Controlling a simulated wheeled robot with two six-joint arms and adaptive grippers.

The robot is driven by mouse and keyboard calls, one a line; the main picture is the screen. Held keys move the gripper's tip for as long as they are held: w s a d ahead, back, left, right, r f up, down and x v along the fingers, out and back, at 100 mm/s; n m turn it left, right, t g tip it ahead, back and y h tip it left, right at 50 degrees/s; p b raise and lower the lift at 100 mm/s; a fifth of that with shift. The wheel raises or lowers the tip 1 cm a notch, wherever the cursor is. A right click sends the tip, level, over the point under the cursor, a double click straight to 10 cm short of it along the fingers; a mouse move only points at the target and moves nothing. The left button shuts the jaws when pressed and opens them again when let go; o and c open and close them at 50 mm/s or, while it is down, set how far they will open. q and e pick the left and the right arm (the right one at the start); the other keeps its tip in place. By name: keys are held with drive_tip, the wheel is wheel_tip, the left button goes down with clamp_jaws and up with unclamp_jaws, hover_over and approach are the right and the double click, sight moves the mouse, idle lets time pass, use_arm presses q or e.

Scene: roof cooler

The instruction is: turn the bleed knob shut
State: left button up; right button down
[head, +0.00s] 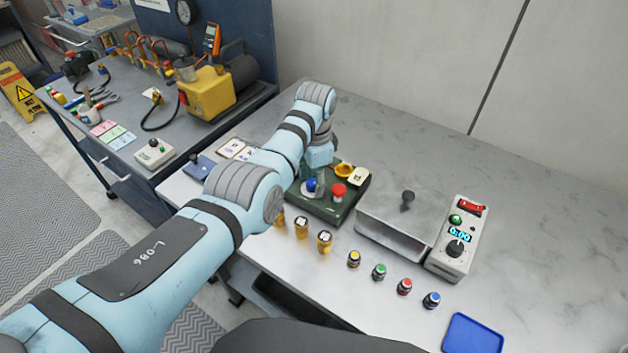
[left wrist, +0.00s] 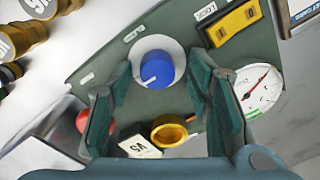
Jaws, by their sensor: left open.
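The blue knob (left wrist: 156,69) sits on a round white plate on a dark green panel (left wrist: 92,62). A white pointer line on the knob points toward the lower left in the left wrist view. My right gripper is in neither view.
On the panel are a red mushroom button (head: 338,190), a brass ring (left wrist: 169,132), a white tag (left wrist: 139,148), a yellow block (left wrist: 233,23) and a gauge (left wrist: 258,88). A metal box (head: 405,220) and a control box (head: 458,240) stand to the right.

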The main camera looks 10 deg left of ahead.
use_arm(q)
drive_tip(key=shift+s+r, duration=0.25)
drive_tip(key=c, duration=0.4)
clamp_jaws()
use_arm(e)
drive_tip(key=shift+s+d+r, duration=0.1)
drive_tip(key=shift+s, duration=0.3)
